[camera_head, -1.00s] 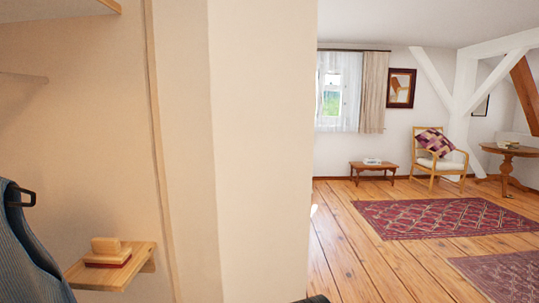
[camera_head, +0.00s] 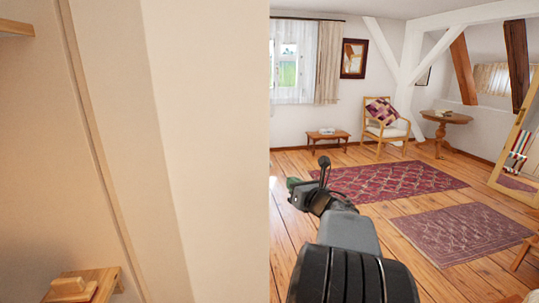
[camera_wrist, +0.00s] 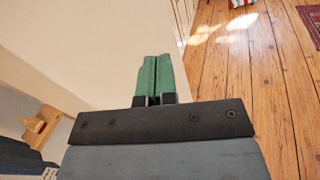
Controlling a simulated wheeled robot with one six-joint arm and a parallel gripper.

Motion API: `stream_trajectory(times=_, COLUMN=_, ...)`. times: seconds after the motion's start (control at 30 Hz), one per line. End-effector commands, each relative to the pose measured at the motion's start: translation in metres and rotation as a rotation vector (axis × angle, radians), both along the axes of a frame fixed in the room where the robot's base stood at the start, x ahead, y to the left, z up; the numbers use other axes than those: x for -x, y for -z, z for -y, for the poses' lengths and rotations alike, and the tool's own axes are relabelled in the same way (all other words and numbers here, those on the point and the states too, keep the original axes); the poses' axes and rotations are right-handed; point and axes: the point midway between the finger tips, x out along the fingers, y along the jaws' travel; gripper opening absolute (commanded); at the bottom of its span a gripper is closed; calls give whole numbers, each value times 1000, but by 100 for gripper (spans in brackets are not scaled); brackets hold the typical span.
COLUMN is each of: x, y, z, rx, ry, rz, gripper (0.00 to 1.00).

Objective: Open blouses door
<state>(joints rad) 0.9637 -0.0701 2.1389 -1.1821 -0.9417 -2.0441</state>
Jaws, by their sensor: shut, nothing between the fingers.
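My gripper (camera_head: 293,184) is shut and empty, its green fingertips over the wooden floor just right of a tall cream panel (camera_head: 215,150) in the head view. In the wrist view, my gripper (camera_wrist: 156,62) has its two green fingers together, with the cream panel (camera_wrist: 80,50) close behind and to the left. I cannot tell whether this panel is the blouses door or a fixed side. No handle shows on it. A blue garment (camera_wrist: 22,158) shows at the lower left of the wrist view.
A small wooden shelf (camera_head: 110,275) with a wooden block (camera_head: 68,286) is at the lower left. Open plank floor (camera_head: 288,235) lies to the right, with two patterned rugs, an armchair (camera_head: 385,125), a low table (camera_head: 328,135) and a mirror frame (camera_head: 512,150).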

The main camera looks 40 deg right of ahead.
Motion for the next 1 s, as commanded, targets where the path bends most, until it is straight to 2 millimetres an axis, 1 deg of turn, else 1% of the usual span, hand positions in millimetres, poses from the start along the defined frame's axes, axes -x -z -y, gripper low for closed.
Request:
stream_trajectory(times=0.03, x=4, y=-6, z=3, rx=49, ry=-19, rz=-3, gripper=0)
stream_trajectory(times=0.13, x=5, y=-9, z=4, rx=121, ry=-54, rz=-2, gripper=0)
stream_trajectory(times=0.27, x=-7, y=-10, z=4, rx=151, ry=-71, rz=-2, gripper=0)
stream_trajectory(times=0.7, x=-88, y=-11, z=8, rx=149, ry=-70, rz=-1, gripper=0)
stream_trajectory(times=0.9, x=-114, y=-10, z=9, rx=148, ry=-69, rz=-1, gripper=0)
stream_trajectory(times=1.0, x=-122, y=-10, z=10, rx=148, ry=-67, rz=-2, gripper=0)
